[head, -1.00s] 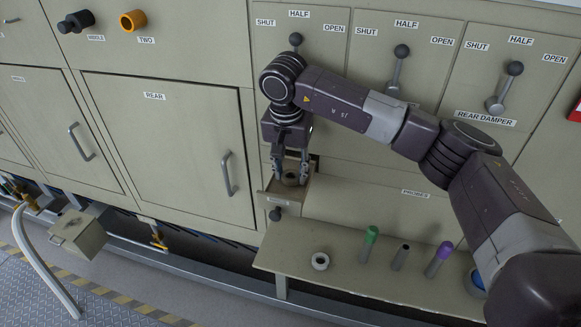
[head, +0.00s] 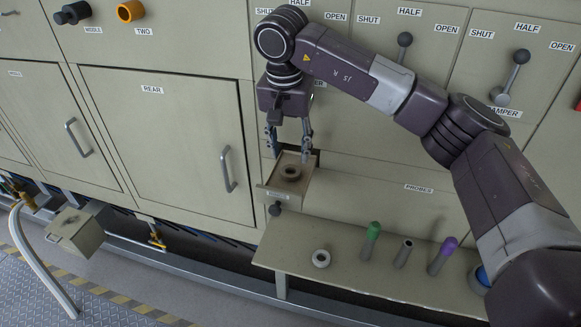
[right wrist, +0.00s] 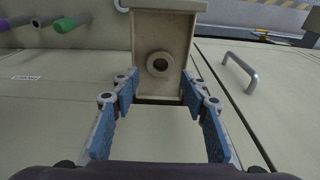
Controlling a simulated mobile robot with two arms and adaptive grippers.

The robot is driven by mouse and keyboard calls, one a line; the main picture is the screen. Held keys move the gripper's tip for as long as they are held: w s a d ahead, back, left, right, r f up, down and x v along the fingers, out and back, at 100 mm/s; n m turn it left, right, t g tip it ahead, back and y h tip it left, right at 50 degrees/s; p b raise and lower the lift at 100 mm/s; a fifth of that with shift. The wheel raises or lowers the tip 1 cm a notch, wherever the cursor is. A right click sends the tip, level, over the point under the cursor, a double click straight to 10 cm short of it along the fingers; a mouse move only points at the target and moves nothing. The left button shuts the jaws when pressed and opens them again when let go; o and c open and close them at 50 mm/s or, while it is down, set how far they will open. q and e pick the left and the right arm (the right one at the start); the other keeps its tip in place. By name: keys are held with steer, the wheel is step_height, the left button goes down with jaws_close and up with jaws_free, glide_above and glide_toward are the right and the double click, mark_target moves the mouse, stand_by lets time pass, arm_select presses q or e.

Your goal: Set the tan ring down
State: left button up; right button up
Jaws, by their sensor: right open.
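A tan ring (head: 290,173) lies flat in the small open drawer (head: 270,193) on the furnace front. The right wrist view shows the ring (right wrist: 160,64) on the floor of the drawer (right wrist: 165,18), clear of its side walls. My right gripper (head: 289,148) is above the drawer, fingers pointing down. It is open and empty, apart from the ring; in the right wrist view its blue-padded fingers (right wrist: 163,104) stand wide on either side. My left gripper is not in view.
The rear door handle (head: 228,169) projects left of the drawer.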

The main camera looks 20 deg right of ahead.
mark_target(288, 176)
step_height(288, 176, up, 6)
steer(key=b, duration=0.1)
steer(key=shift+s+a+r, duration=0.15)
steer(key=shift+s+a, duration=0.15)
steer(key=shift+s, duration=0.1)
steer(key=shift+c, duration=0.2)
stand_by(0.8)
